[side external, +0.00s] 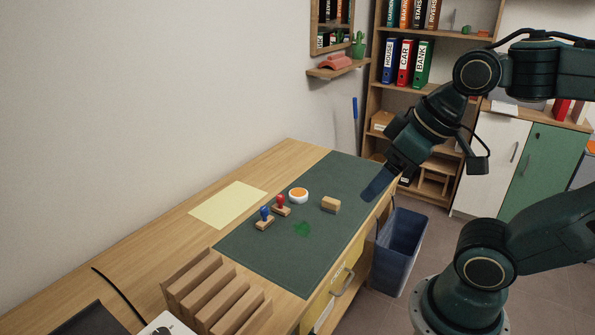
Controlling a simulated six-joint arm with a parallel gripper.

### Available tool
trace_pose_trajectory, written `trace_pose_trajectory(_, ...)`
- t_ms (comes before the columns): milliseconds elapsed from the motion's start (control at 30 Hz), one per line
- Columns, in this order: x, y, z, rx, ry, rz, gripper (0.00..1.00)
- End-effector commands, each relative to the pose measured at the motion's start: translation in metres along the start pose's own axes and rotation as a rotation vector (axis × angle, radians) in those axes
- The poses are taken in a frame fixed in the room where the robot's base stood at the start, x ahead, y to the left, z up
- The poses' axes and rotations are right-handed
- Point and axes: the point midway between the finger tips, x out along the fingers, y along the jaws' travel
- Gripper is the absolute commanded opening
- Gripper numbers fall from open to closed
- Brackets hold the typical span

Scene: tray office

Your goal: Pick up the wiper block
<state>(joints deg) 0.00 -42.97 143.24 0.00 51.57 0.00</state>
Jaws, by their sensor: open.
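The wiper block (331,205) is a small tan block lying on the dark green desk mat (275,262), right of the middle. My gripper (376,188) is in the air near the mat's right edge, to the right of and above the block, clear of it. Its fingers point down and to the left, and nothing shows between them. A bright green patch (303,229) marks the mat just left of and in front of the block.
A red-knobbed stamp (281,205), a blue-knobbed stamp (265,218) and a white dish with orange inside (298,195) stand left of the block. A yellow sheet (228,205) lies farther left. A slotted wooden rack (212,290) stands at the front. A bin (401,250) stands beside the desk.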

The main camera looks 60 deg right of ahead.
Motion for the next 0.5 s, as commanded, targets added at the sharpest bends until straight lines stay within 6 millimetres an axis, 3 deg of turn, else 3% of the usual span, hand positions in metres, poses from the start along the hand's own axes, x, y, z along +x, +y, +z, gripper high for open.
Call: trace_pose_trajectory(500, 0.0003, 0.0023, -0.0095, 0.032, -0.014, 0.005, 0.8)
